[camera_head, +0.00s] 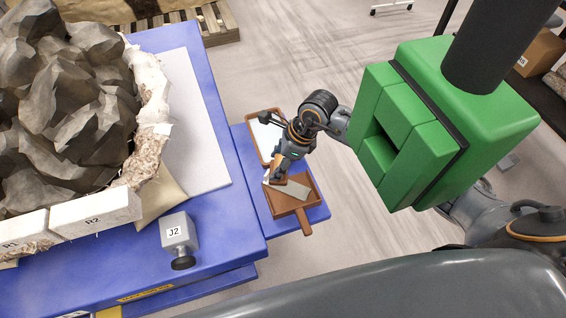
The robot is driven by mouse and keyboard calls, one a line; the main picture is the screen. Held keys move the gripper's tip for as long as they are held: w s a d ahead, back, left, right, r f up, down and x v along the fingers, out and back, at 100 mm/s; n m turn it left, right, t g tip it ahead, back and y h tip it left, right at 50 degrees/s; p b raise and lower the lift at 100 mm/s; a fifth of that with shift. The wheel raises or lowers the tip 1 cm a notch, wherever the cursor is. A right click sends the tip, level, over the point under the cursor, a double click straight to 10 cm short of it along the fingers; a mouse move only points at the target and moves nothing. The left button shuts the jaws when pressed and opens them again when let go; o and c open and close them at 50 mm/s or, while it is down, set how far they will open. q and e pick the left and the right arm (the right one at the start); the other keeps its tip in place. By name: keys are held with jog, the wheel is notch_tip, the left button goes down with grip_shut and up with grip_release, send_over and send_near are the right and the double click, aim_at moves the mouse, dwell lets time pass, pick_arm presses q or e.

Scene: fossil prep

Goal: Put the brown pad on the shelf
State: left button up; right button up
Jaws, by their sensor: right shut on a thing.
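My right gripper (281,168) reaches down over the small blue side table (319,213). It is shut on a small brown piece (277,163) that looks like the brown pad; the fingers hide part of it. The piece is just above or touching the far left corner of a brown wooden tray with a handle (306,224); I cannot tell which. A dark shelf (550,84) with boxes stands at the far right edge, partly cut off. My left gripper is not in view.
A big blue table (226,222) on the left bears a dark rock in a white jacket and a grey J2 block (178,233). A white-lined tray (266,138) lies behind the handled tray. A green boxy fixture (440,125) on a black pole hangs at right. Middle floor is clear.

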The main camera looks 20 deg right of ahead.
jog(key=f, duration=0.1)
jog(key=w+d+f, duration=0.2)
jog(key=f, duration=0.1)
jog(key=shift+w, duration=0.2)
notch_tip(320, 180, down, 3)
jog(key=shift+w+d+p, duration=0.1)
jog(key=shift+w+p, duration=0.05)
jog(key=shift+p, duration=0.7)
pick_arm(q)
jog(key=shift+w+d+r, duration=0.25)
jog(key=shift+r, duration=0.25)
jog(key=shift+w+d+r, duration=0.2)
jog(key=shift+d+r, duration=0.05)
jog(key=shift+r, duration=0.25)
pick_arm(e)
jog(key=shift+f, duration=0.3)
jog(key=o, duration=0.9)
jog(key=shift+o, duration=1.1)
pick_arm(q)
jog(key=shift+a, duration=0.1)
pick_arm(e)
jog(key=shift+d+r, duration=0.25)
jog(key=shift+r, duration=0.25)
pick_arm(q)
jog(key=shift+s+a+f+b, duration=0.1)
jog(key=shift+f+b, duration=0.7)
pick_arm(e)
jog(key=v, duration=1.1)
